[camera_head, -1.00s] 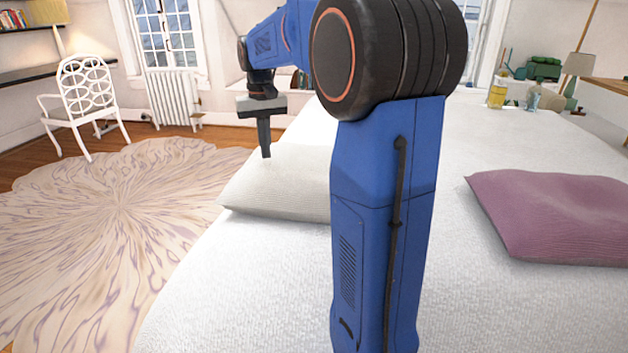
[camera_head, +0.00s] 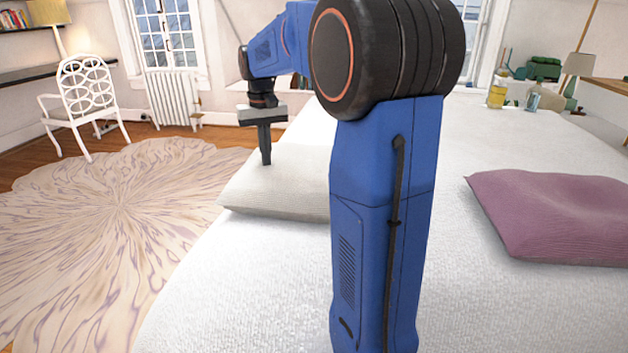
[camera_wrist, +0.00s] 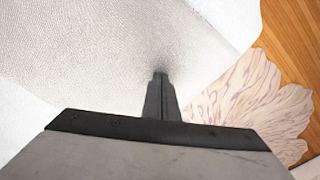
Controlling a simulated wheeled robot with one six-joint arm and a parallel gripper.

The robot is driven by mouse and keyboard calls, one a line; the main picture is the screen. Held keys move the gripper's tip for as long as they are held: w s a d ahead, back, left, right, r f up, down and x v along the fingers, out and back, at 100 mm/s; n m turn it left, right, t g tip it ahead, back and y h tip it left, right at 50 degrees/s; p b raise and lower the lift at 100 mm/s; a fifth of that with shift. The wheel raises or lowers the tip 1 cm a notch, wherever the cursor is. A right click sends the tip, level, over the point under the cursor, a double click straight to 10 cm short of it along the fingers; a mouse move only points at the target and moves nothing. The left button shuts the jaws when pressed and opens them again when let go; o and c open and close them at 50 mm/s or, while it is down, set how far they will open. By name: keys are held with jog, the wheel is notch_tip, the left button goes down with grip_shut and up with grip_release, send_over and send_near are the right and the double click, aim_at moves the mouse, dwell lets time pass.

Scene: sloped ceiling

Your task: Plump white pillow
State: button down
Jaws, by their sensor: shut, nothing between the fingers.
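The white pillow (camera_head: 275,187) lies on the bed, left of my arm's blue link, which hides its right part. My gripper (camera_head: 266,160) points down at the pillow's far left part, its fingers closed together with nothing between them. In the wrist view the shut fingertips (camera_wrist: 160,78) are at the pillow's pale woven surface (camera_wrist: 95,55), near its edge. I cannot tell for sure whether the tips press into it or hover just above.
The white bed (camera_head: 225,290) fills the middle, with a purple pillow (camera_head: 550,215) on its right. A patterned round rug (camera_head: 110,220) covers the wooden floor at left. A white chair (camera_head: 85,95) stands beyond it. Jars (camera_head: 497,95) stand at the far right.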

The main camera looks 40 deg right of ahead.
dwell(0.3)
jog(key=shift+r, duration=1.05)
jog(key=shift+f, duration=1.1)
jog(key=shift+r, duration=1.1)
jog(key=shift+f, duration=1.05)
jog(key=shift+r, duration=1)
jog(key=shift+r, duration=2.5)
